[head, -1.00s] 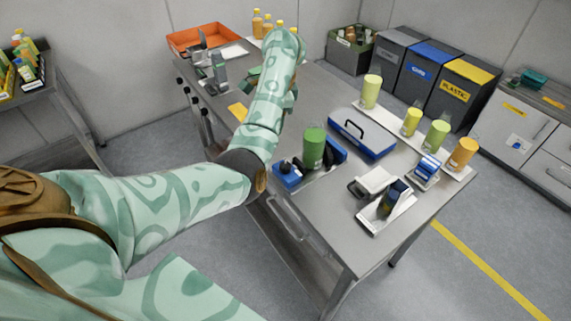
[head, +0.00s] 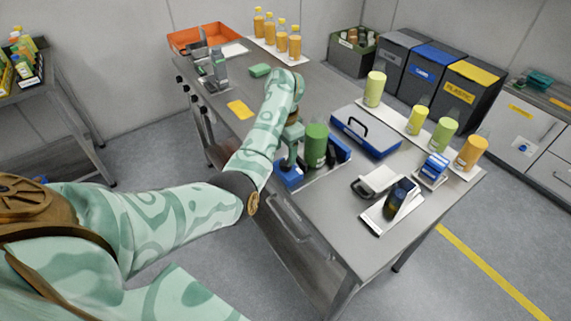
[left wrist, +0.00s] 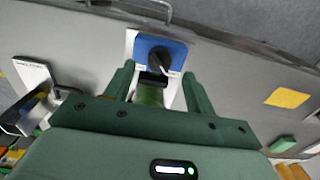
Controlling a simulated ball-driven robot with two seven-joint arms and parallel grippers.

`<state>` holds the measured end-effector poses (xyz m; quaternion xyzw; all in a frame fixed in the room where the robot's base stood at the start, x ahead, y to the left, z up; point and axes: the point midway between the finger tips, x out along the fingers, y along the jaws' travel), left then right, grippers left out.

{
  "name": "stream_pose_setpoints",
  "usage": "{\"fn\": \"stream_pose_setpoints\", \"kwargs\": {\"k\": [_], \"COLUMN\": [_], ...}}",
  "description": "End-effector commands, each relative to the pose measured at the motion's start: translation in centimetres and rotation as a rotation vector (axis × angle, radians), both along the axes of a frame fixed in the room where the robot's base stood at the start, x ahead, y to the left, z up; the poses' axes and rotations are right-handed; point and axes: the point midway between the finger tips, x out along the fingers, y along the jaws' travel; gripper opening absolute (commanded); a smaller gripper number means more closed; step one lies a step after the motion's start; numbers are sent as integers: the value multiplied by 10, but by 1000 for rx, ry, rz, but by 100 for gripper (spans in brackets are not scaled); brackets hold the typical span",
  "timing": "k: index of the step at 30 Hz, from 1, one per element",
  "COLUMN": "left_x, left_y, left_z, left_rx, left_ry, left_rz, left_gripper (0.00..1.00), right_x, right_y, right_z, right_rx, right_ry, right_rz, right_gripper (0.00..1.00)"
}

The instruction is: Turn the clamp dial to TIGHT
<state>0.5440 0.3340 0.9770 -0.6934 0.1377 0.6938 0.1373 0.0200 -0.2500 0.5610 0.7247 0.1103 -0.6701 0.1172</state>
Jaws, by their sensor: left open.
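The clamp stands near the table's front edge, with a blue block (head: 289,179) at its front and a green cylinder (head: 316,146) held upright behind it. In the left wrist view the black dial (left wrist: 160,59) sits on the blue block's face; its markings are not readable. My left gripper (head: 291,160) is just above the blue block in the head view. In the left wrist view its two fingers (left wrist: 158,80) are spread on either side of the dial's line, apart from it, with part of the green cylinder between them. My right gripper is not in view.
A blue-and-grey case (head: 366,134) lies behind the clamp. A dark-and-white device (head: 395,205) stands to its right. A yellow card (head: 240,109) and a green block (head: 260,70) lie to the left.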

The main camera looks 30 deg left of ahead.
Motion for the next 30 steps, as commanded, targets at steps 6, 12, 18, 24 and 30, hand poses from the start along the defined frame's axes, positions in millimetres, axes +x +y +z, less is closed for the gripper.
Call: {"fn": "stream_pose_setpoints", "kwargs": {"k": [6, 12, 18, 24, 30], "left_x": [0, 0, 0, 0, 0], "left_y": [0, 0, 0, 0, 0], "left_z": [-37, -46, -46, -46, -46], "left_rx": [0, 0, 1, 1, 1], "left_ry": [2, 0, -1, 0, 0], "left_rz": [-2, -1, -1, -1, -5], "left_gripper": [55, 55, 55, 11, 10], "right_x": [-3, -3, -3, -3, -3], "right_y": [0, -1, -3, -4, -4], "right_z": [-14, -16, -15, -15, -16], "right_rx": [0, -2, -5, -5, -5], "right_ry": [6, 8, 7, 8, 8], "right_rz": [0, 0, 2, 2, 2], "right_gripper": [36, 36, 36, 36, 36]}}
